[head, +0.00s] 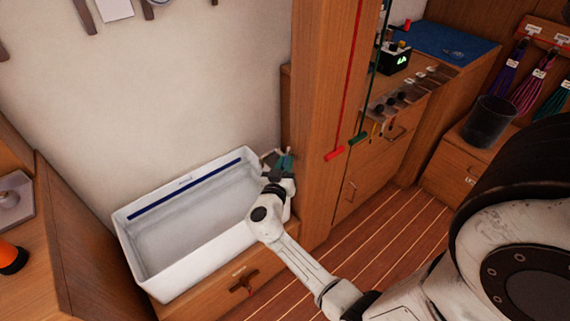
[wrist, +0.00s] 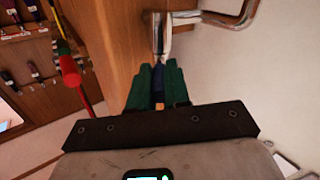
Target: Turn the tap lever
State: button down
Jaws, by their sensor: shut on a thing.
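The tap (head: 269,157) is at the back right corner of a white basin, mostly hidden behind my gripper (head: 285,163) in the head view. In the wrist view its bent chrome spout (wrist: 243,16) shows at the top right. A pale metal part, the tap lever (wrist: 159,36), runs down to my gripper (wrist: 158,78). The green fingers are closed together around its lower end. A narrow blue part (wrist: 158,92) shows between the fingers; whether it belongs to the lever is unclear.
The white basin (head: 155,277) is empty, with a blue stripe along its back wall. A wooden post (head: 313,120) stands close right of my gripper. Drawers stand further right; striped floor is clear between.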

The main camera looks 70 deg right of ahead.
aim_at(287, 154)
jog(key=shift+w+f+g+b, duration=0.15)
jog(key=shift+g+b, duration=0.15)
jog(key=shift+b, duration=0.45)
jog(key=w+m+g+b, duration=0.1)
jog(key=m+g+b, duration=0.1)
jog(key=b, duration=0.3)
jog(key=w+m+g+y+b, duration=0.1)
jog(key=m+g+b, duration=0.1)
jog(key=b, duration=0.3)
jog(key=w+m+g+b, duration=0.1)
jog(key=m+g+b, duration=0.1)
jog(key=g+b, duration=0.2)
jog(key=shift+d+f+g+y+b, duration=0.15)
jog(key=shift+d+g+y+b, duration=0.15)
jog(key=shift+b, duration=0.5)
jog(key=b, duration=0.1)
jog(key=m+g+y+b, duration=0.1)
jog(key=shift+w+d+r+g+b, duration=0.1)
jog(key=shift+w+r+g+b, duration=0.1)
jog(key=shift+g+b, duration=0.1)
jog(key=shift+r, duration=0.15)
jog(key=c, duration=1.1)
grip_release()
